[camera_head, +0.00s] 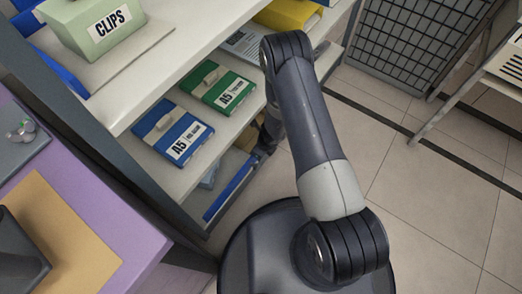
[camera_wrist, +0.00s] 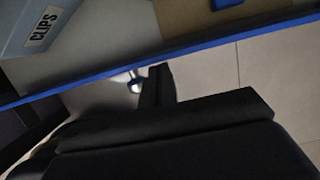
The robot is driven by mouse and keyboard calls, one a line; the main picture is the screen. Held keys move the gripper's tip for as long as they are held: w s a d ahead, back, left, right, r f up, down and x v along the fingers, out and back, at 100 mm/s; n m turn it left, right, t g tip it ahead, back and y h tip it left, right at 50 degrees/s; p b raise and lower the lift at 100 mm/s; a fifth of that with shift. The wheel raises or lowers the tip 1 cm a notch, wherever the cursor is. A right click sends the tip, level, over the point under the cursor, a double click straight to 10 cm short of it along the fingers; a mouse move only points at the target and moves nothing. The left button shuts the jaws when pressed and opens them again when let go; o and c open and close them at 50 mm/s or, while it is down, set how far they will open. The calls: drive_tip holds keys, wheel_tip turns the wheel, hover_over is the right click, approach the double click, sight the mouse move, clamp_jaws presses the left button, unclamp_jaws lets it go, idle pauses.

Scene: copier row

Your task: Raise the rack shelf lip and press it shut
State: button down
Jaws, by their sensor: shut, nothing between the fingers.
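The rack shelf lip (camera_head: 228,190) is a long blue strip along the front edge of the low shelf, below the A5 boxes. In the wrist view the blue lip (camera_wrist: 100,72) runs diagonally across the picture. I cannot tell for sure whether it is lowered or upright. My gripper (camera_wrist: 157,78) is shut and empty, with its dark fingers just below the strip in that view. I cannot tell whether they touch it. In the head view my gripper (camera_head: 267,143) is down beside the rack front, near the strip's far end, and partly hidden.
The middle shelf holds a blue A5 box (camera_head: 180,134) and a green A5 box (camera_head: 217,87). A green CLIPS box (camera_head: 100,25) sits on the top shelf. A purple table (camera_head: 135,240) stands at the left.

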drive_tip(key=shift+w+a+r, duration=0.2)
drive_tip(key=shift+w+a, duration=0.35)
drive_tip(key=shift+a, duration=0.1)
drive_tip(key=s+d+r+b, duration=0.4)
drive_tip(key=s+d+b, duration=0.2)
drive_tip(key=s+d, duration=0.3)
drive_tip(key=shift+s+d+r, duration=0.2)
drive_tip(key=shift+d, duration=1.05)
